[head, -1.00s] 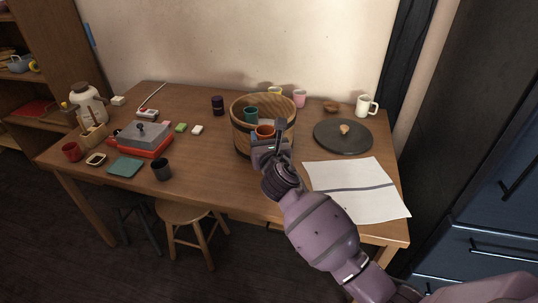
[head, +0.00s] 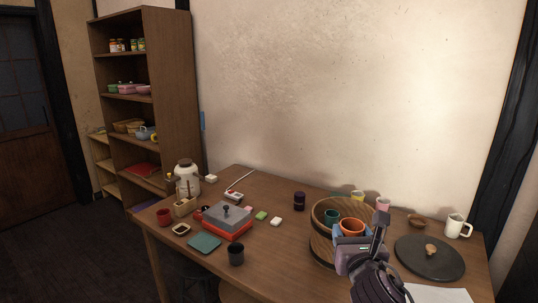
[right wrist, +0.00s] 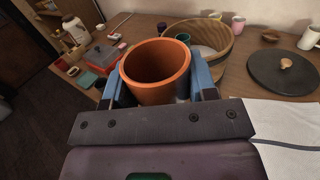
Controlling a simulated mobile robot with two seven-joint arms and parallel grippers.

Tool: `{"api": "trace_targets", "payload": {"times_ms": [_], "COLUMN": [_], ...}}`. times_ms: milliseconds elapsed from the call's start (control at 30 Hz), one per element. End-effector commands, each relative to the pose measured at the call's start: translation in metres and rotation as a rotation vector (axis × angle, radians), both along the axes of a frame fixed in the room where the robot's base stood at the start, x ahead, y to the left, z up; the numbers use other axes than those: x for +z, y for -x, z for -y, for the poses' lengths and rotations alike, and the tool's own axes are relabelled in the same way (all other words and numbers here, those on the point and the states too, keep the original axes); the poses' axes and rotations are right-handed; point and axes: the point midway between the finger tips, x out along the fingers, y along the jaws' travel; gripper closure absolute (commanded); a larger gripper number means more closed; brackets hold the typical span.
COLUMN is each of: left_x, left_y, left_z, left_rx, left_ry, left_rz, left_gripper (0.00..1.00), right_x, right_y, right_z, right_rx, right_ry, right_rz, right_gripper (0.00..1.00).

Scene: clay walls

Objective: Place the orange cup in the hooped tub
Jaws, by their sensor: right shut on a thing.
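The orange cup (head: 351,229) is upright in my right gripper (head: 357,243). In the right wrist view, the blue fingers (right wrist: 203,76) are shut on both sides of the orange cup (right wrist: 152,82), which looks empty. The hooped tub (head: 321,248) is a round wooden tub on the table. In the head view the cup overlaps the tub's near right rim; in the right wrist view the tub (right wrist: 222,50) lies beyond the cup. The cup's exact height over the rim is hard to tell. A teal cup (head: 331,216) is inside the tub. My left gripper is not in view.
A dark round lid (head: 425,262) lies right of the tub, near a white mug (head: 456,226). A pink cup (head: 383,204) and a yellow cup (head: 357,196) stand behind it. A dark cup (head: 236,255) and a red-and-grey box (head: 227,220) are to the left.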

Motion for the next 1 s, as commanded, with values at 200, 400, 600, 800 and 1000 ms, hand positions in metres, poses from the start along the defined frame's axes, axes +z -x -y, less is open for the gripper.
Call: {"api": "trace_targets", "payload": {"times_ms": [200, 400, 600, 800, 1000], "left_x": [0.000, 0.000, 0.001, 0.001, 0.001], "left_y": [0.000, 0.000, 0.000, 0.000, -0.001], "left_z": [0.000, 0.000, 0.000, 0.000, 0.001], "left_rx": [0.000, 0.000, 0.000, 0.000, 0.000], "left_ry": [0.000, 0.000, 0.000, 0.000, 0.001], "left_rz": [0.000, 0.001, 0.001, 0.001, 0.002], "left_gripper": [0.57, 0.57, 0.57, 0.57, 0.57], "right_x": [-0.023, -0.050, -0.077, -0.088, -0.089], "right_y": [0.067, 0.109, 0.131, 0.138, 0.139], "right_z": [0.006, 0.014, 0.022, 0.027, 0.027], "right_rx": [0.033, 0.036, 0.026, 0.019, 0.020], "right_ry": [0.000, -0.001, -0.001, 0.001, 0.003], "right_rz": [-0.005, -0.005, -0.004, 0.001, 0.002], "right_gripper": [0.76, 0.76, 0.76, 0.76, 0.76]}}
